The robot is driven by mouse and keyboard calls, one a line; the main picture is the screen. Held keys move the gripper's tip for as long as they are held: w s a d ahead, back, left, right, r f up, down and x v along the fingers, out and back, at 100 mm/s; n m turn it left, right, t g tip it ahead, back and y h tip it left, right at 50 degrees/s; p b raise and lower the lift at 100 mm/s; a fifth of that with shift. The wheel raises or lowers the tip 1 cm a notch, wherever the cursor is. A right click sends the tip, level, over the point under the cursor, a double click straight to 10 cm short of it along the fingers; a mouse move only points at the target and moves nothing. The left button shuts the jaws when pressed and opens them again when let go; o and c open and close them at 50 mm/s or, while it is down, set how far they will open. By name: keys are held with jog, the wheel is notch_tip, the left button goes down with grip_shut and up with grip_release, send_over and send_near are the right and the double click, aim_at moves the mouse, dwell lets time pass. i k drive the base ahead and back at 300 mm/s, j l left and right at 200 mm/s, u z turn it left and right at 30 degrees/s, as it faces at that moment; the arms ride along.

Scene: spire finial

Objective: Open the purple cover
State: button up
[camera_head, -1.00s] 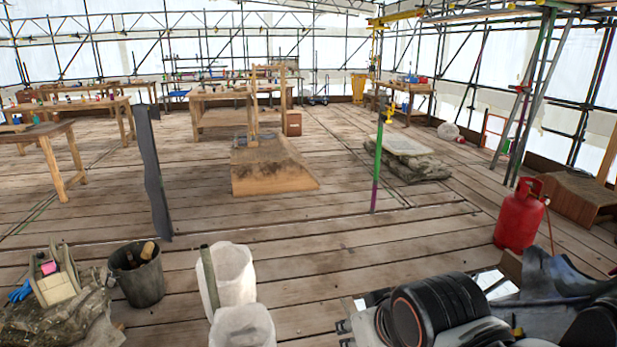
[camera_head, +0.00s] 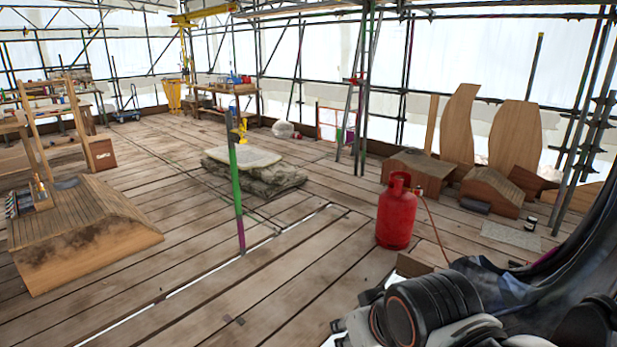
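I cannot make out a thing that is clearly a purple cover. A small purple patch (camera_head: 348,135) shows low beside the scaffold uprights at the back; it is too small to tell what it is. The pole (camera_head: 237,185) in the middle is green with a purple lower end. My arm fills the bottom right, with a black round joint and white links. My gripper's fingers cannot be made out.
A red gas cylinder (camera_head: 397,215) stands just beyond my arm. A stone slab (camera_head: 243,157) lies on stacked sacks. A wooden sloped block (camera_head: 80,230) is at left. Wooden boxes and tall panels (camera_head: 460,130) stand at right. Plank floor (camera_head: 290,270) is open in the middle.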

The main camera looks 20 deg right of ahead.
aim_at(553, 251)
jog(key=i+z, duration=0.3)
jog(key=z, duration=0.15)
jog(key=i+j+z, duration=0.15)
jog(key=z, duration=0.3)
jog(key=i+j+z, duration=0.3)
jog(key=z, duration=0.2)
jog(key=i+j+z, duration=0.25)
jog(key=z, duration=0.2)
jog(key=i+j+z, duration=0.1)
jog(key=j+z, duration=0.35)
jog(key=i+j+z, duration=0.2)
jog(key=j+z, duration=0.6)
jog(key=j, duration=0.25)
jog(key=i+j+z, duration=0.1)
jog(key=j+z, duration=0.3)
jog(key=j, duration=0.2)
